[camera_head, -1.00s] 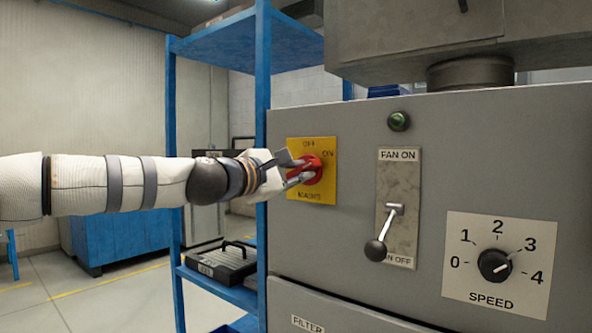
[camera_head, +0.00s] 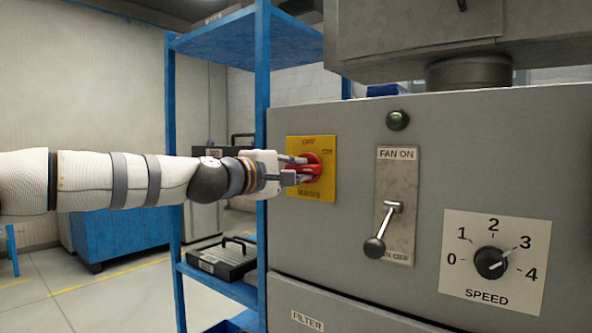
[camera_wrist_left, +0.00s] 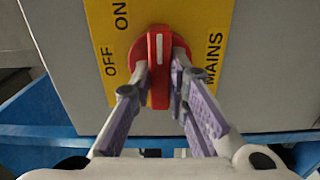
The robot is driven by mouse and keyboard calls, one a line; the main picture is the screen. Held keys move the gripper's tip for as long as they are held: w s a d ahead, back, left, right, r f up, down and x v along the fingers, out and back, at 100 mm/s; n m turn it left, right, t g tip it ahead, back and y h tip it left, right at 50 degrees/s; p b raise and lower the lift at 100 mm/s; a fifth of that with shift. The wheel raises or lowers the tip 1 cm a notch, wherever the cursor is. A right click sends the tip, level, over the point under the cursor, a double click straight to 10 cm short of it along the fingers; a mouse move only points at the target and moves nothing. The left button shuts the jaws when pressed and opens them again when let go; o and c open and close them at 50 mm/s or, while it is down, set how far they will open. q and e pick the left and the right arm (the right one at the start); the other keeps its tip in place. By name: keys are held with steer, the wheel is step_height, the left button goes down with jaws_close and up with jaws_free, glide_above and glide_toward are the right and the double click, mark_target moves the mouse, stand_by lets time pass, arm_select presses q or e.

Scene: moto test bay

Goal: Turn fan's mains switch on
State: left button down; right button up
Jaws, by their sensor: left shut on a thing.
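The mains switch is a red rotary knob (camera_head: 312,168) on a yellow plate (camera_head: 325,190) on the grey panel. OFF stands above the knob, ON at its upper right and MAINS below. My left gripper (camera_head: 297,169) reaches it from the left, its fingers shut on the knob's grip. In the left wrist view the red knob (camera_wrist_left: 159,68) sits between the fingertips (camera_wrist_left: 158,85). Its white mark points straight away from my gripper, roughly to the right in the head view, beside the ON label. The fingers hide part of the knob. My right gripper is not in view.
A green lamp (camera_head: 397,120), a fan lever (camera_head: 384,230) lowered towards FAN OFF and a speed dial (camera_head: 490,263) are on the panel to the right. A blue shelf (camera_head: 262,110) stands behind my left arm, with a black case (camera_head: 222,260) on it.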

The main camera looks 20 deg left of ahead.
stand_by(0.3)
arm_select(q)
steer(key=c, duration=1.6)
jaws_free()
steer(key=shift+o, duration=0.2)
steer(key=shift+s, duration=0.1)
steer(key=v, duration=1.2)
